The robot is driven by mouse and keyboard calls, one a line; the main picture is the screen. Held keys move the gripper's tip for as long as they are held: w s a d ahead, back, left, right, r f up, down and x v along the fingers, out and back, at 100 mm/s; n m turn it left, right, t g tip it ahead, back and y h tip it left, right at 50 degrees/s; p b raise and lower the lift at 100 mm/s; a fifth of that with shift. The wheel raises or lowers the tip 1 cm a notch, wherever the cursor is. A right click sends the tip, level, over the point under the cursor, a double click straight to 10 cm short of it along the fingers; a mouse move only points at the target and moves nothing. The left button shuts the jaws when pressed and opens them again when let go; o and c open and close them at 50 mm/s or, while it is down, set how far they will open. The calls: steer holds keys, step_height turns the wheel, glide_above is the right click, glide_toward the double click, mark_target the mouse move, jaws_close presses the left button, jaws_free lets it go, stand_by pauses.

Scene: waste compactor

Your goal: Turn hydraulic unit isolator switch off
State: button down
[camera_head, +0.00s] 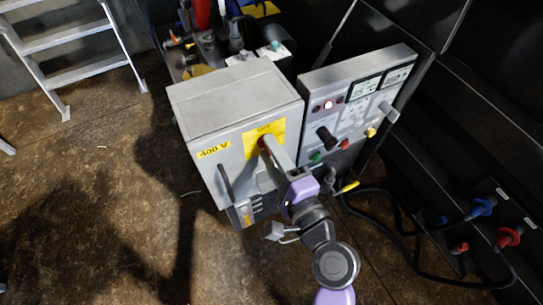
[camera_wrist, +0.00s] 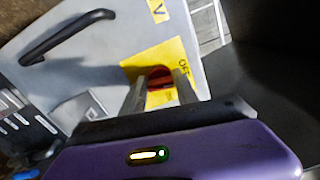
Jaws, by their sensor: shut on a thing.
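The isolator switch is a red rotary knob (camera_wrist: 160,77) on a yellow plate (camera_wrist: 135,68) on the front of a grey cabinet (camera_head: 235,105) labelled 400 V. In the wrist view, part of the word "OFF" shows on the plate, right of the knob. My gripper (camera_wrist: 158,85) reaches the cabinet front with one finger on each side of the knob and is shut on it. In the head view the gripper (camera_head: 268,148) covers most of the knob, with only a bit of red showing. The knob's exact angle is hard to read.
A black handle (camera_head: 226,182) sticks out left of the switch on the cabinet. A control panel (camera_head: 350,105) with buttons and knobs stands close on the right. Black cables (camera_head: 400,235) run at the lower right. A ladder (camera_head: 75,45) stands at the upper left; the floor left of the cabinet is clear.

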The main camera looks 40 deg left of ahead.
steer(key=shift+f+n+b, duration=0.15)
steer(key=shift+n+b, duration=0.45)
steer(key=shift+n, duration=0.5)
steer(key=c, duration=0.9)
jaws_free()
steer(key=shift+v, duration=3.9)
